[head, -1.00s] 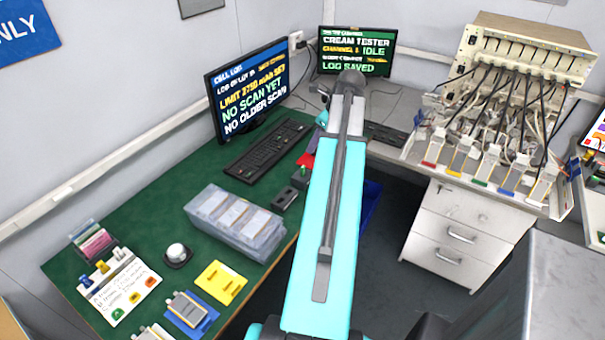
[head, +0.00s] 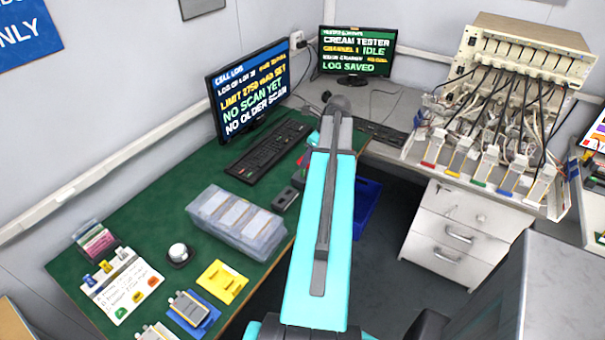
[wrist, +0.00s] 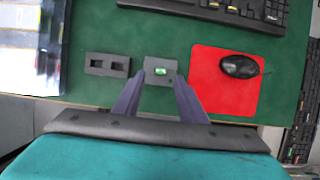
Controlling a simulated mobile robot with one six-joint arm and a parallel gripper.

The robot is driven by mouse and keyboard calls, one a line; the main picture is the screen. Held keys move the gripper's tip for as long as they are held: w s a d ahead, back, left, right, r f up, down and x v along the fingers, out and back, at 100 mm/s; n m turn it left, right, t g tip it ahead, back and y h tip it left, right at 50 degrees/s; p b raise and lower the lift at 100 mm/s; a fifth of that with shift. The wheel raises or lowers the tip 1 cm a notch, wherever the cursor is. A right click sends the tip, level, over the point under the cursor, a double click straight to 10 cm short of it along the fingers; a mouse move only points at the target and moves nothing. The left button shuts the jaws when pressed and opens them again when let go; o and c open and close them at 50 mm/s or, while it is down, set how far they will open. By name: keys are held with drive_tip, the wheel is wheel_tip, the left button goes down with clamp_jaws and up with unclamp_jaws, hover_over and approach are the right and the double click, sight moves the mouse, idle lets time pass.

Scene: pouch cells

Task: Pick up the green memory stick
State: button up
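The green memory stick (wrist: 161,71) shows in the wrist view as a small bright green piece on a grey block (wrist: 154,64) on the green desk mat. My gripper (wrist: 159,80) is open, its two dark fingers apart, with the block and the stick between and just beyond their tips. Nothing is held. I cannot tell how high the fingertips are above the mat. In the head view my arm hides the gripper, and I cannot make out the stick there.
A red mouse pad (wrist: 225,80) with a black mouse (wrist: 239,66) is on the right. A keyboard (head: 268,148) lies behind, and a clear plastic bin (head: 236,222) stands on the desk.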

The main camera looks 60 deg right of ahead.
sight(303, 173)
drive_tip(key=shift+w+f, duration=0.1)
drive_tip(key=shift+f, duration=0.1)
idle(0.3)
drive_tip(key=shift+p+x, duration=1.2)
drive_tip(key=shift+x, duration=1.35)
clamp_jaws()
